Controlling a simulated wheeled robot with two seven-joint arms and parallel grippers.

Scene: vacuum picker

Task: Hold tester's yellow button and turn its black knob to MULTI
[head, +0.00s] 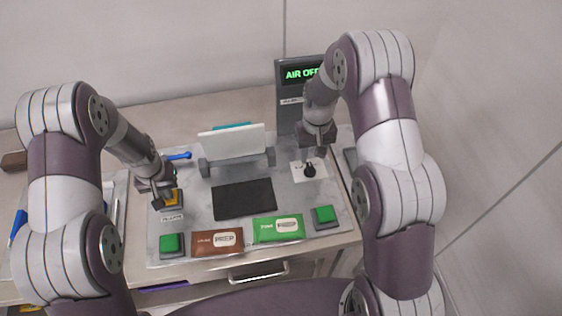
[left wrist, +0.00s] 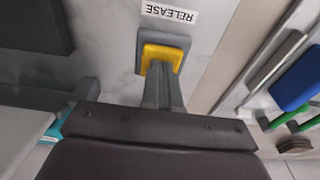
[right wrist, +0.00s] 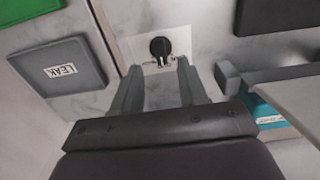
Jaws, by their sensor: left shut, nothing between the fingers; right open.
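The yellow button (head: 175,196) sits on a grey base at the left of the tester's pale board, beside a RELEASE label. My left gripper (head: 160,199) is shut and empty, with its fingertips at the button. In the left wrist view the tips (left wrist: 161,70) overlap the yellow button (left wrist: 170,52); whether it is pressed down I cannot tell. The black knob (head: 310,171) stands on a white label plate at the right. My right gripper (right wrist: 158,80) is open near the knob (right wrist: 160,47), its fingers not closed around it. The label's words are unreadable.
A white panel on grey supports (head: 232,142) and a dark mat (head: 244,199) lie between the grippers. Brown (head: 217,242) and green (head: 278,228) packets and two green buttons (head: 172,243) line the front.

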